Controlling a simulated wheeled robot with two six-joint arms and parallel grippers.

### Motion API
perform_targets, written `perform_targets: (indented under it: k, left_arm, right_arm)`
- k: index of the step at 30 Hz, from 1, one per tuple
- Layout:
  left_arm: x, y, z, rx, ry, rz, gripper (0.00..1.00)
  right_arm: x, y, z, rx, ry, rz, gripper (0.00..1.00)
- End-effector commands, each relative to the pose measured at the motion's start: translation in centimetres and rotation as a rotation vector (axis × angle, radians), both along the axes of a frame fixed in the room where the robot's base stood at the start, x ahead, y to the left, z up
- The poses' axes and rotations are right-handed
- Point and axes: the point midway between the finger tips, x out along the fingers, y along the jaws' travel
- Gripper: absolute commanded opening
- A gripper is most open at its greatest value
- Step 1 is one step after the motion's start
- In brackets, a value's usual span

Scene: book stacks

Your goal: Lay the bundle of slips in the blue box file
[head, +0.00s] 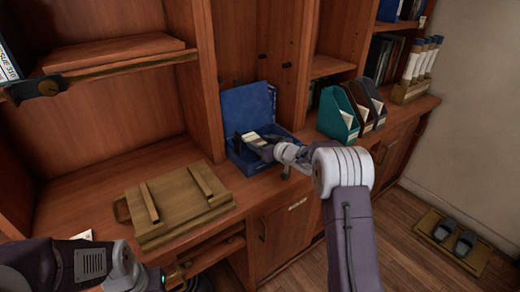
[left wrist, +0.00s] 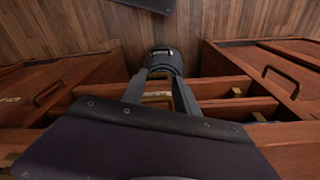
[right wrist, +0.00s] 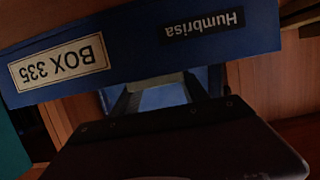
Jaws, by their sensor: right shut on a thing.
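The blue box file (head: 234,153) stands open on the counter, its lid (head: 248,110) upright at the back. My right gripper (head: 262,143) is over the box, shut on the bundle of slips (head: 250,137), a pale stack at the box opening. I cannot tell whether the bundle touches the box floor. In the right wrist view the box's blue side with a BOX 335 label (right wrist: 60,65) is close in front; the bundle is hidden there. My left gripper (left wrist: 160,78) is low at the front left, away from the box, with its fingers apart.
Open drawers (left wrist: 220,88) are below my left gripper. A slipper tray (head: 455,240) is on the floor.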

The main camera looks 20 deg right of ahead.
Motion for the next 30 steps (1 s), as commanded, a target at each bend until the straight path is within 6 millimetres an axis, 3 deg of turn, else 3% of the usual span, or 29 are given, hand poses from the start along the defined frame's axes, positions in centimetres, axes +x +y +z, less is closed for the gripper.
perform_targets:
  k: [1, 2, 23, 24, 26, 30]
  left_arm:
    - [0.0, 0.0, -1.0, 0.000, 0.000, 0.000, 0.36]
    - [0.0, 0.0, -1.0, 0.000, 0.000, 0.000, 0.36]
    - [0.0, 0.0, -1.2, 0.000, 0.000, 0.000, 0.36]
    - [0.0, 0.0, -1.2, 0.000, 0.000, 0.000, 0.36]
    - [0.0, 0.0, -1.2, 0.000, 0.000, 0.000, 0.36]
    - [0.0, 0.0, -1.2, 0.000, 0.000, 0.000, 0.36]
  right_arm:
    - [0.0, 0.0, -1.4, 0.000, 0.001, 0.001, 0.11]
    - [0.0, 0.0, -1.6, 0.001, 0.000, 0.000, 0.11]
    - [0.0, 0.0, -2.6, -0.001, -0.001, 0.000, 0.11]
    - [0.0, 0.0, -2.6, 0.000, 0.000, 0.000, 0.58]
    - [0.0, 0.0, -2.6, 0.000, 0.001, 0.000, 0.74]
    - [-0.1, -0.1, -2.7, -0.001, 0.002, -0.001, 0.74]
